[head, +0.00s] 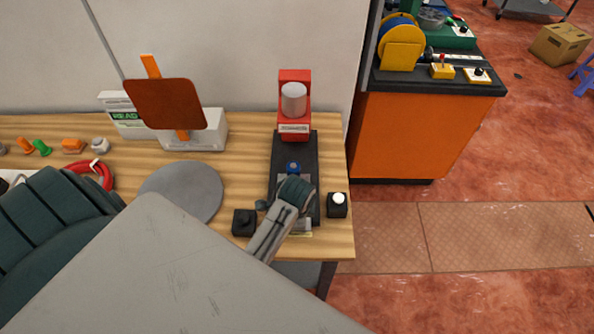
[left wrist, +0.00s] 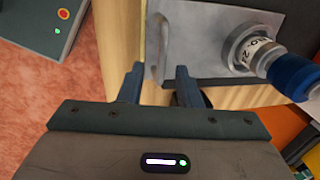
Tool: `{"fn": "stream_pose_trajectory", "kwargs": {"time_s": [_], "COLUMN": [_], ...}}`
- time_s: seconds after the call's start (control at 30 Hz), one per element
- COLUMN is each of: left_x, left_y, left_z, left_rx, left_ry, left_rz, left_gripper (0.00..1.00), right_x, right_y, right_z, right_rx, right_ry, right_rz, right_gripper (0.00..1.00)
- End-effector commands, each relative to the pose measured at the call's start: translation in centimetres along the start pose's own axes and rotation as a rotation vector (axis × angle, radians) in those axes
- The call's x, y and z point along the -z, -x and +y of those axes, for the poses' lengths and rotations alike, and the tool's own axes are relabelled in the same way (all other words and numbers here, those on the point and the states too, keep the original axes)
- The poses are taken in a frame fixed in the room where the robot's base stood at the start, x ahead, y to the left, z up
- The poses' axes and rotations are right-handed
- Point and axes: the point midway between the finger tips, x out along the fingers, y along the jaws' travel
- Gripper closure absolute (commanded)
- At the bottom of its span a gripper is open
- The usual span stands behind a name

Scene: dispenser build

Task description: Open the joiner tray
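The joiner tray, a grey metal plate, shows in the left wrist view (left wrist: 205,25) with a raised upright lip (left wrist: 158,45) at its left edge. A silver numbered piece with a blue cap (left wrist: 290,75) stands on it. In the head view the blue cap (head: 293,167) shows on the black base (head: 280,150) of the red dispenser (head: 294,120). My left gripper (head: 295,192) is over the front of that base and hides part of the tray. In the left wrist view its fingers (left wrist: 159,72) are apart, one on each side of the lip, with gaps showing. My right gripper is not in view.
A black box with a white knob (head: 338,204) stands right of the base, and a small black block (head: 244,222) left of it. A grey round disc (head: 184,192) lies farther left on the wooden bench (head: 243,150). An orange cabinet (head: 420,130) stands to the right.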

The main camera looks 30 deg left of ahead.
Motion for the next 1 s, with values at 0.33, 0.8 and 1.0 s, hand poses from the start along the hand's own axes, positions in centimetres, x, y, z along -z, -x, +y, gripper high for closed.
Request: {"fn": "stream_pose_trajectory", "kwargs": {"time_s": [0.33, 0.8, 1.0], "left_x": [0.0, 0.1, 0.0], "left_y": [0.4, 8.8, 10.6], "left_z": [0.0, 0.0, 0.0], "left_rx": [0.001, 0.004, 0.001], "left_ry": [0.000, 0.001, 0.000], "left_rz": [0.001, 0.004, 0.000], "left_gripper": [0.69, 0.69, 0.69], "right_x": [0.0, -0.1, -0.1], "right_y": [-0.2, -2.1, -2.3], "right_z": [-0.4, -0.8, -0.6], "right_rx": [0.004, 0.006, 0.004], "right_ry": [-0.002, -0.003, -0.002], "right_rz": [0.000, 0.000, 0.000], "right_gripper": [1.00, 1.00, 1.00]}}
